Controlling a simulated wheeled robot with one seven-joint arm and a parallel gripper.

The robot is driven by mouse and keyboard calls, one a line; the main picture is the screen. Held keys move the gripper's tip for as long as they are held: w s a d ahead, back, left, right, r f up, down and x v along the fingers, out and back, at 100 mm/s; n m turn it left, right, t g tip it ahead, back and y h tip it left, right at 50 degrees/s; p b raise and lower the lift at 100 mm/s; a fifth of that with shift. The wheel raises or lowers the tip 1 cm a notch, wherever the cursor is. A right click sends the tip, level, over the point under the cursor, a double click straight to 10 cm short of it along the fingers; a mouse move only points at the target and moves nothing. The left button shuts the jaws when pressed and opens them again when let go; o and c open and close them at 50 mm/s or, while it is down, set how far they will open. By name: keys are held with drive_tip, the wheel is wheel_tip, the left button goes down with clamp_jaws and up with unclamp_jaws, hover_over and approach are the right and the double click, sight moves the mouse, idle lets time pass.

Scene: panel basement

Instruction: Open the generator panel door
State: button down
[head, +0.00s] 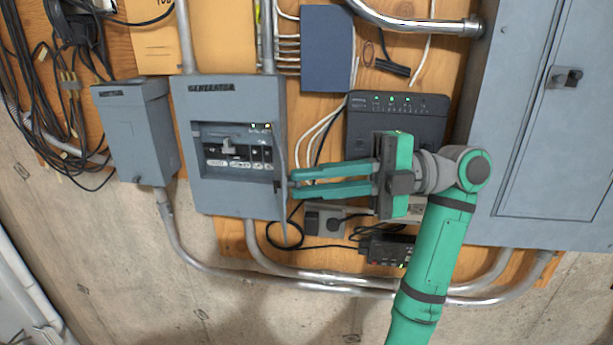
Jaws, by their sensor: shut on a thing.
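The generator panel (230,185) is a grey box labelled GENERATOR, mounted on the wooden board left of centre. The panel door (281,180) is swung out and seen nearly edge-on at the box's right side. My gripper (291,181) comes in from the right with its two green fingers at the door. It is shut on the door's edge; the exact contact is small and hard to make out.
A smaller grey box (137,130) stands just left. A black router (397,115) and a blue box (327,48) are behind and above my gripper. A large grey panel (555,130) fills the right. Conduits (330,282) and loose cables run below.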

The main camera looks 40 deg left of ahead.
drive_tip(key=shift+w, duration=0.35)
drive_tip(key=shift+s, duration=0.1)
drive_tip(key=c, duration=1.8)
unclamp_jaws()
drive_tip(key=shift+a, duration=0.2)
drive_tip(key=shift+d+r, duration=0.25)
drive_tip(key=shift+r, duration=0.1)
drive_tip(key=o, duration=0.4)
drive_tip(key=r, duration=0.2)
drive_tip(key=s+r, duration=0.1)
drive_tip(key=shift+d+r, duration=0.25)
drive_tip(key=shift+r, duration=0.15)
drive_tip(key=shift+c, duration=0.2)
drive_tip(key=s+r, duration=0.1)
drive_tip(key=s+d+r, duration=0.1)
drive_tip(key=s+r, duration=0.1)
drive_tip(key=r, duration=0.1)
drive_tip(key=shift+s+d+r, duration=0.1)
drive_tip(key=shift+d, duration=0.3)
drive_tip(key=c, duration=0.4)
drive_tip(key=shift+o, duration=0.2)
drive_tip(key=s+d+r, duration=0.4)
drive_tip(key=s, duration=0.4)
drive_tip(key=shift+d, duration=0.2)
